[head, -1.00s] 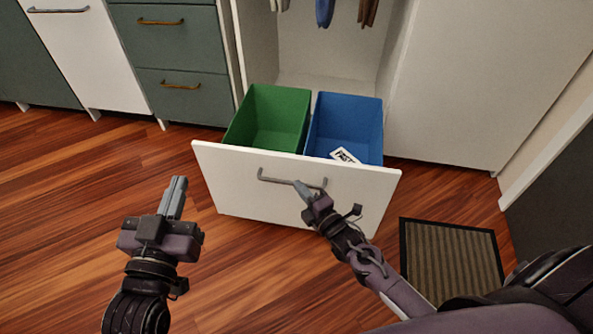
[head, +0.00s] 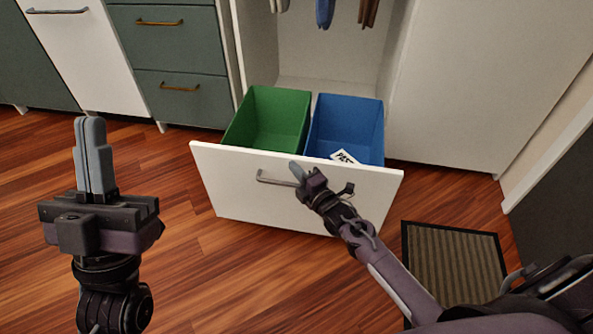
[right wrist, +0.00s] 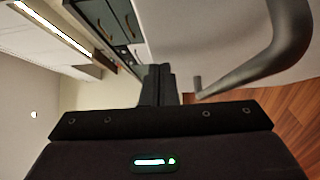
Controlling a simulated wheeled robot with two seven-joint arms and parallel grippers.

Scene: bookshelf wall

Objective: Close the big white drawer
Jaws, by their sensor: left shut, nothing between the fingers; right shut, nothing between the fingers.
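The big white drawer (head: 240,190) stands pulled out from the white cabinet in the head view, with a green bin (head: 268,118) and a blue bin (head: 345,125) in it. Its grey bar handle (head: 272,179) is on the front face. My right gripper (head: 297,170) is shut and empty, at the drawer front near the upper edge and the handle; I cannot tell whether it touches. In the right wrist view the handle (right wrist: 290,40) curves close by on the right, beside the shut fingers (right wrist: 158,85). My left gripper (head: 92,150) is shut and empty, left of the drawer.
Green drawers (head: 168,45) with brass handles stand at the back left. Clothes (head: 325,12) hang above the bins. A striped doormat (head: 455,265) lies right of the drawer. The wooden floor (head: 230,285) in front is clear.

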